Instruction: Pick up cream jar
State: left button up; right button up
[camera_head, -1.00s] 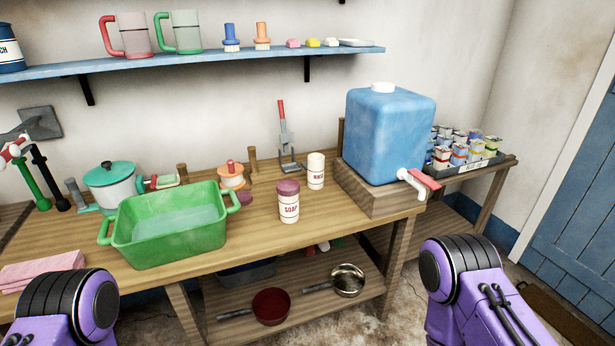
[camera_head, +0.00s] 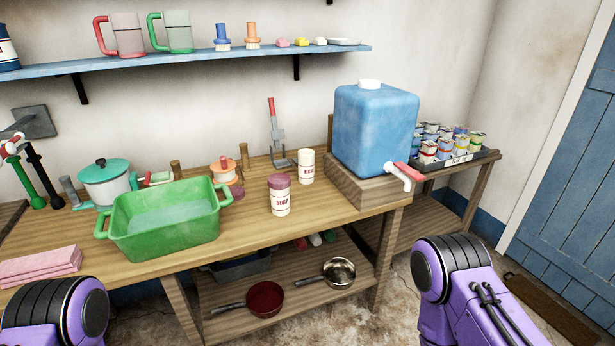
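A small cream jar (camera_head: 306,167) with a cream lid and dark lettering too small to read surely stands upright on the wooden bench (camera_head: 330,203), left of the blue water container. Just in front and to its left stands a cream jar with a maroon lid marked SOAP (camera_head: 280,196). A little bench surface shows between the two. Neither gripper is in view. Only purple and black parts of my arms show at the lower left and lower right, well apart from the jars.
A blue container (camera_head: 375,130) with a red-handled tap stands right of the jars on a wooden block. A green basin (camera_head: 165,243) is on the left. An upright red-handled tool (camera_head: 276,135) stands behind. Pans (camera_head: 265,299) lie on the lower shelf. Bare bench lies around the jars.

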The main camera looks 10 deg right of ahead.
aim_at(306, 167)
jog(key=k, duration=0.35)
jog(key=z, duration=1.35)
jog(key=i, duration=0.9)
jog(key=u, duration=1.4)
